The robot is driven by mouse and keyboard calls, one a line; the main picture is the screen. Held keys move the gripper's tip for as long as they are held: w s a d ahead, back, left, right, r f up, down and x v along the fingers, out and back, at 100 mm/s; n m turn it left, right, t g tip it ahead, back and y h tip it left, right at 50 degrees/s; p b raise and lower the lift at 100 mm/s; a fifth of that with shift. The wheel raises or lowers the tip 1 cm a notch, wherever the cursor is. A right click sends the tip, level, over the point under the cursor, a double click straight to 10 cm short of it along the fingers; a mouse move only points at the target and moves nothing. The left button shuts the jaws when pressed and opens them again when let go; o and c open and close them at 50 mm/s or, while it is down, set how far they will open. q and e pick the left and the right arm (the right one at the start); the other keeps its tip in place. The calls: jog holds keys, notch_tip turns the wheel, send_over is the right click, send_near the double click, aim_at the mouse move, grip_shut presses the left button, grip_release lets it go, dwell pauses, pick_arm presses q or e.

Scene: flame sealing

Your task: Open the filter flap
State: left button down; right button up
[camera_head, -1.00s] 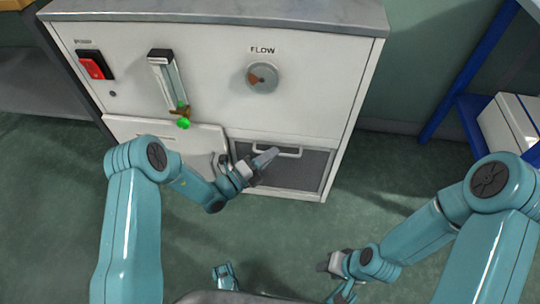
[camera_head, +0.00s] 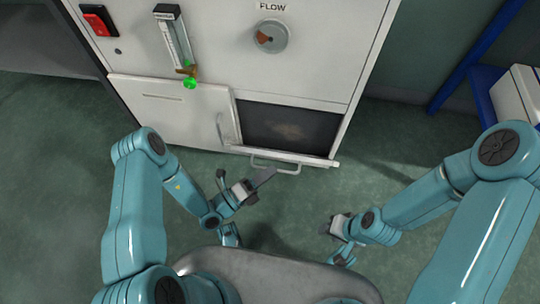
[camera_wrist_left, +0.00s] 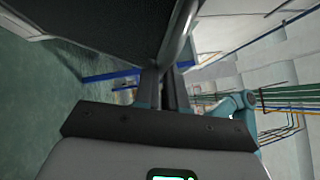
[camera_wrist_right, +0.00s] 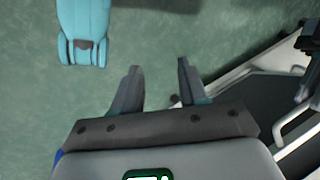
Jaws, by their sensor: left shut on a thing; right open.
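The filter flap (camera_head: 318,161) at the lower right of the white cabinet is tilted outward and down, seen almost edge-on in the head view. A dark opening (camera_head: 290,125) shows above it. Its light bar handle (camera_head: 290,171) sticks out at the front. My left gripper (camera_head: 268,176) is at this handle, shut on it; the fingers partly hide the contact. In the left wrist view the fingers (camera_wrist_left: 162,88) meet at a grey bar below a dark panel. My right gripper (camera_head: 328,226) is open and empty, low and right of the flap; its spread fingers (camera_wrist_right: 156,85) show over green floor.
A closed white door (camera_head: 175,110) with a handle (camera_head: 221,128) is left of the flap. Above are a flow knob (camera_head: 271,36), a flow tube (camera_head: 175,40) and a red switch (camera_head: 97,25). A blue rack (camera_head: 470,85) with a white box stands at right. Floor before the cabinet is clear.

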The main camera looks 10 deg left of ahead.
jog(key=shift+f, duration=0.35)
dwell(0.3)
